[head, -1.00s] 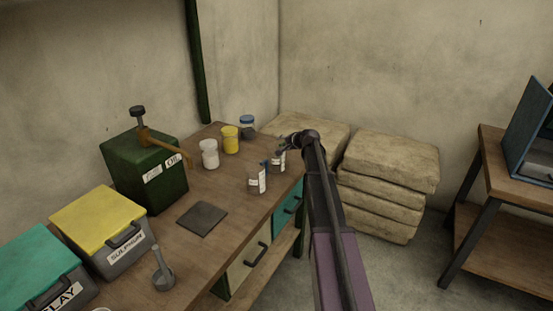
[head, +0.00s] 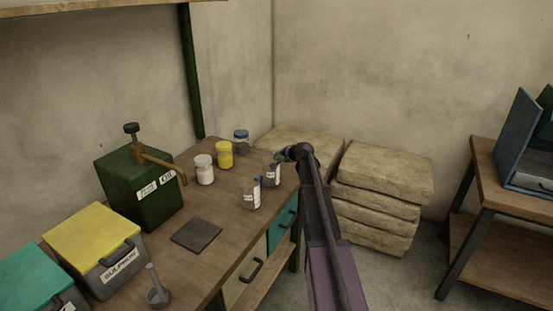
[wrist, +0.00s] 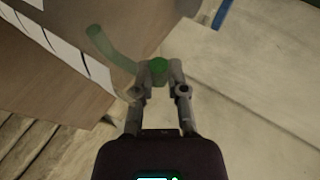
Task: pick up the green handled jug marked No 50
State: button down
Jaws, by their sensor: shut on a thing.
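My gripper (wrist: 158,72) is shut on a rounded green piece (wrist: 158,66) in the wrist view. A curved green strip (wrist: 108,48) reaches up and left from beside it, and it looks like part of a handle. In the head view my gripper (head: 281,157) is at the bench's right edge, by a small grey vessel with a white label (head: 272,175). Another labelled grey vessel (head: 250,194) stands just nearer. The gripper hides part of the farther vessel, and I cannot read No 50 on either label.
The wooden bench (head: 210,215) also holds a white jar (head: 204,170), a yellow jar (head: 225,155), a blue-lidded jar (head: 241,141) and a green oil box (head: 140,190). Stacked pale sacks (head: 385,180) stand right of my arm. A side table (head: 520,155) is at far right.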

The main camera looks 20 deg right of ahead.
notch_tip(320, 180, up, 3)
jog(key=p, duration=0.2)
jog(key=shift+r+p, duration=0.15)
jog(key=shift+p, duration=0.25)
jog(key=s+a, duration=0.1)
jog(key=s, duration=0.6)
jog(key=s+a+r+p, duration=0.1)
jog(key=s+a, duration=0.1)
jog(key=s, duration=0.6)
jog(key=shift+s+a, duration=0.3)
